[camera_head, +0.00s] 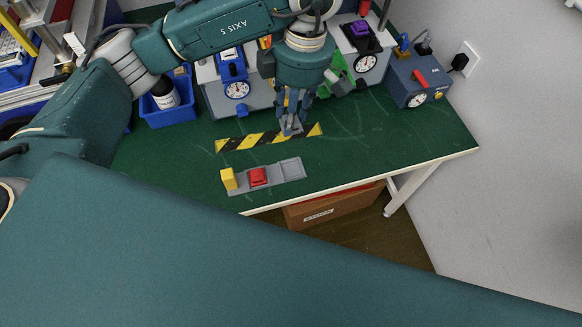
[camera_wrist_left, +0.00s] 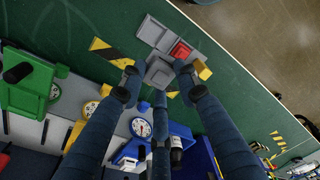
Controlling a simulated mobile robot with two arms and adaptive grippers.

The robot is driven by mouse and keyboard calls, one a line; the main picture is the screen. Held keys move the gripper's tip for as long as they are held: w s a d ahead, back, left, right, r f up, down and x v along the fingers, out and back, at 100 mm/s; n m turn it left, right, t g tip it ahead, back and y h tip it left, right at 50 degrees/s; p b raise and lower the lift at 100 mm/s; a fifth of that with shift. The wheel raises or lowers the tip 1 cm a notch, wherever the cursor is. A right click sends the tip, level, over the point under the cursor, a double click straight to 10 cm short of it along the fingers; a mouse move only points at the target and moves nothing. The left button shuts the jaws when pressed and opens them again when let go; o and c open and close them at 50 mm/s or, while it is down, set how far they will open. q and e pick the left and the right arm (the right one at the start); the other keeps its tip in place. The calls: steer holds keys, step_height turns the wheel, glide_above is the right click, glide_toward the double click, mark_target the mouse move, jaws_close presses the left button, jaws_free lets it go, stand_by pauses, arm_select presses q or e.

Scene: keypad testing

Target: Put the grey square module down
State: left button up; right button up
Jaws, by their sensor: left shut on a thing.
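My left gripper (camera_head: 292,124) points down over the green table and is shut on the grey square module (camera_head: 291,129). The module also shows between the fingers in the left wrist view (camera_wrist_left: 159,73). It is near the black and yellow striped strip (camera_head: 240,142); whether it touches the table I cannot tell. A grey tray (camera_head: 240,187) lies closer to the table's front edge. A yellow block (camera_head: 228,179) and a red module (camera_head: 258,176) sit in its left and middle parts; its right part looks empty. My right gripper is not in view.
Test machines with dials, one blue (camera_head: 232,67) and one grey-blue (camera_head: 416,82), stand along the back. A blue bin (camera_head: 170,112) with a dark bottle is at the back left. The table (camera_head: 400,142) is clear on the right.

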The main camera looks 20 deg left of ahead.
arm_select(q)
step_height(320, 180, down, 15)
steer(key=shift+r+p, duration=0.1)
steer(key=shift+p, duration=0.95)
step_height(320, 180, down, 5)
steer(key=shift+r+p, duration=0.1)
steer(key=shift+p, duration=0.35)
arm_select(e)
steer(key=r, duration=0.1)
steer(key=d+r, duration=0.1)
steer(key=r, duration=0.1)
arm_select(q)
steer(key=shift+f, duration=0.25)
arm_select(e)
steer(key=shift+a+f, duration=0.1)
arm_select(q)
steer(key=shift+f+b, duration=0.15)
steer(key=shift+b, duration=0.15)
steer(key=o, duration=1.1)
steer(key=shift+r, duration=0.2)
